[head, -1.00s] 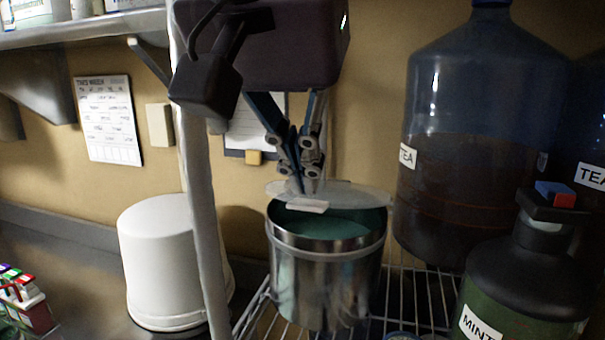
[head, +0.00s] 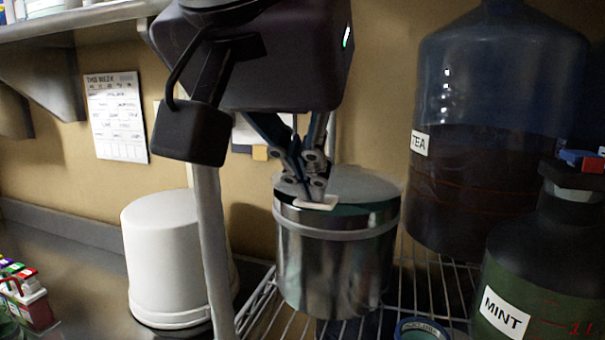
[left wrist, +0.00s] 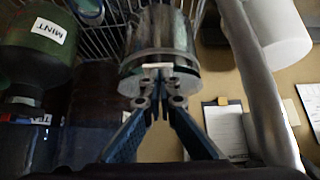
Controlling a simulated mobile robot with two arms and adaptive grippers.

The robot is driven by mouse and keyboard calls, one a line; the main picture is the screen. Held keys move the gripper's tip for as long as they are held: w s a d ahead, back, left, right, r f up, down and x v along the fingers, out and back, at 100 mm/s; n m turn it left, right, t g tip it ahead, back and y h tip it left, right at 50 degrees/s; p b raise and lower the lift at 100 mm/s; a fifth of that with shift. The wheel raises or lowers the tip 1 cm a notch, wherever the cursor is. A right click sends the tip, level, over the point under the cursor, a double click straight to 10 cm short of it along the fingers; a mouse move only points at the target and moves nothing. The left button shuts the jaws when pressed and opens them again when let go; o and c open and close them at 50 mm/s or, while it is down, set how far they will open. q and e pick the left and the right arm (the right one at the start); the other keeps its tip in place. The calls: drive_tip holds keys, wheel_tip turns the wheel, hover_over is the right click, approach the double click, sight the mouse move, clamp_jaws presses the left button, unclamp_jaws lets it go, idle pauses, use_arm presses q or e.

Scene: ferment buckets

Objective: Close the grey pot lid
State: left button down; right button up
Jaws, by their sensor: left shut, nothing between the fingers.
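The grey metal pot (head: 335,265) stands upright on the wire rack, with a lighter band around it below the rim. Its grey lid (head: 370,187) lies low over the mouth, almost level; a teal strip of the inside shows at the front right. A white tab (head: 316,202) sits at the lid's front edge. My left gripper (head: 314,196) is shut and empty, its fingertips at the tab, pointing down. In the left wrist view the shut fingertips (left wrist: 160,72) are at the pot's (left wrist: 160,35) rim. My right gripper is not in view.
A grey post (head: 211,250) rises just left of the pot, with a white bucket (head: 162,260) beyond it. A large tea jug (head: 480,150) and a green mint bottle (head: 525,275) stand close on the right. A small round container (head: 422,329) is in front.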

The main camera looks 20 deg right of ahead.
use_arm(q)
drive_tip(key=shift+s+a+f+t+h+b, duration=0.1)
drive_tip(key=shift+s+f+t+h+b, duration=0.15)
drive_tip(key=shift+f+b, duration=0.4)
drive_tip(key=shift+s+a+f+t+h+b, duration=0.15)
drive_tip(key=shift+f+t+b, duration=0.3)
drive_tip(key=shift+b, duration=0.3)
drive_tip(key=shift+w, duration=0.1)
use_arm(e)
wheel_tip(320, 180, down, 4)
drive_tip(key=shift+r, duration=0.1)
use_arm(q)
drive_tip(key=shift+d, duration=0.1)
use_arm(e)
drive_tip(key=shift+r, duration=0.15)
